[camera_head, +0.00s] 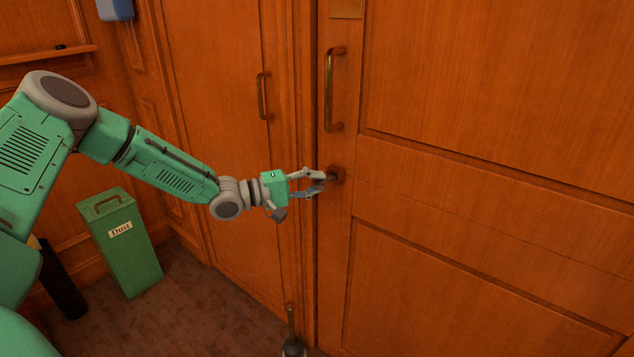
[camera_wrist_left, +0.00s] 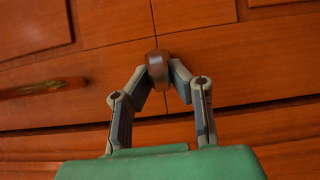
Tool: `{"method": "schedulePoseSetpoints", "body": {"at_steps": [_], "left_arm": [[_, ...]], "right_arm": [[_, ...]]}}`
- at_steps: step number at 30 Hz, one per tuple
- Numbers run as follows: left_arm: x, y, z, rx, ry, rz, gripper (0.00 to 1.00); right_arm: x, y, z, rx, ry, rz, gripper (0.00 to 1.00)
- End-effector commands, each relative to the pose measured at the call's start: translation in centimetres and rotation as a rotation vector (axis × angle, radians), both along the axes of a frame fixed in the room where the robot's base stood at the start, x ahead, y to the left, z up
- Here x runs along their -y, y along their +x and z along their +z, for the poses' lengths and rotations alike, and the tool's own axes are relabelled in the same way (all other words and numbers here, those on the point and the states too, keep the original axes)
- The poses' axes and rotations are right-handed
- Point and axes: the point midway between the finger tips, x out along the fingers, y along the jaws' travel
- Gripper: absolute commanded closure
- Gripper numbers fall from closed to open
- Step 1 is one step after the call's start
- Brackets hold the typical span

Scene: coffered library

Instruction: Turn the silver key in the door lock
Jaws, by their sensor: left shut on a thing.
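The wooden door (camera_head: 480,160) fills the right of the head view, with a dark reddish-brown round lock (camera_head: 337,173) below its brass pull handle. My left gripper (camera_head: 325,176) reaches the lock from the left, its two fingers closed in at the tips. In the left wrist view, the fingertips of my left gripper (camera_wrist_left: 158,80) are shut on a small rounded, brownish-grey piece, the head of the key (camera_wrist_left: 158,66), right at the door face. The key's shaft and the keyhole are hidden behind it. My right gripper is not in view.
A brass pull handle (camera_head: 333,90) stands out above the lock. Another handle (camera_head: 263,96) is on the panel to the left. A green dust bin (camera_head: 122,245) stands on the floor at left. A thin-handled item (camera_head: 292,335) stands near the door's foot.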

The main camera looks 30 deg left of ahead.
Motion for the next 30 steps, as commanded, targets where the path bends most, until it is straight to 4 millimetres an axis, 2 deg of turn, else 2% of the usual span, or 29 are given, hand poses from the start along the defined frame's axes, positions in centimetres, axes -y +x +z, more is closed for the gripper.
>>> {"method": "schedulePoseSetpoints", "body": {"at_steps": [1, 3, 15, 30], "left_arm": [[0.0, -0.1, -0.4, -0.008, 0.002, -0.001, 0.79], [0.0, -0.1, -0.3, -0.008, 0.002, 0.000, 0.62], [-0.4, -0.5, 0.0, 0.000, 0.003, 0.001, 0.62], [-6.0, -7.8, 0.0, -0.001, 0.004, 0.001, 0.62]], "right_arm": [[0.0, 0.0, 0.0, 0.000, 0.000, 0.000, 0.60], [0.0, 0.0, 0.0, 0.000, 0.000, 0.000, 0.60], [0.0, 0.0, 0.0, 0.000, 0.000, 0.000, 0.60], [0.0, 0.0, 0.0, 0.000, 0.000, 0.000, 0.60]]}}
